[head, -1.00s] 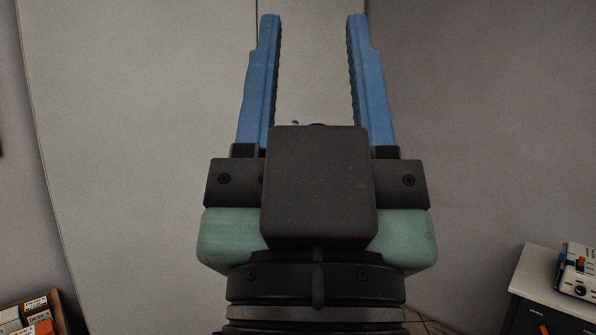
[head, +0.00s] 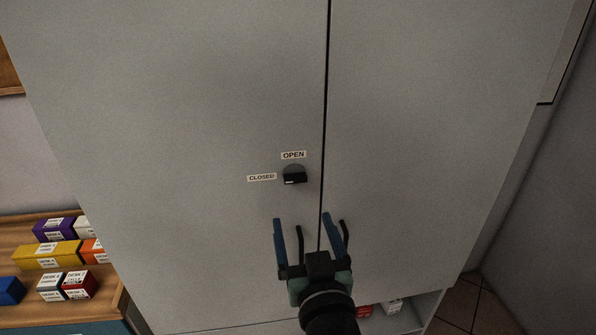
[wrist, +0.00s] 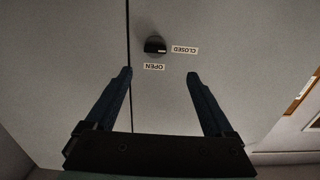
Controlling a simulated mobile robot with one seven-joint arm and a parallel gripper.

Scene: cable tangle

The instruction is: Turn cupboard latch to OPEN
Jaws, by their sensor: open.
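The cupboard latch (head: 294,175) is a small dark knob on the left door of the grey cupboard (head: 200,110). An OPEN label (head: 293,155) sits just above it and a CLOSED label (head: 262,177) to its left. In the wrist view the latch (wrist: 153,46) appears upside down, with its white mark facing the CLOSED label (wrist: 184,49). My gripper (head: 302,219) is open and empty, below the latch in the head view. In the wrist view its fingertips (wrist: 158,73) are spread wide, with the latch beyond the gap between them. Nothing touches the latch.
A dark seam (head: 325,120) between the doors runs just right of the latch. A wooden shelf (head: 105,297) with several labelled boxes stands at left. An open lower compartment (head: 428,304) holds small boxes. The door face around the latch is clear.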

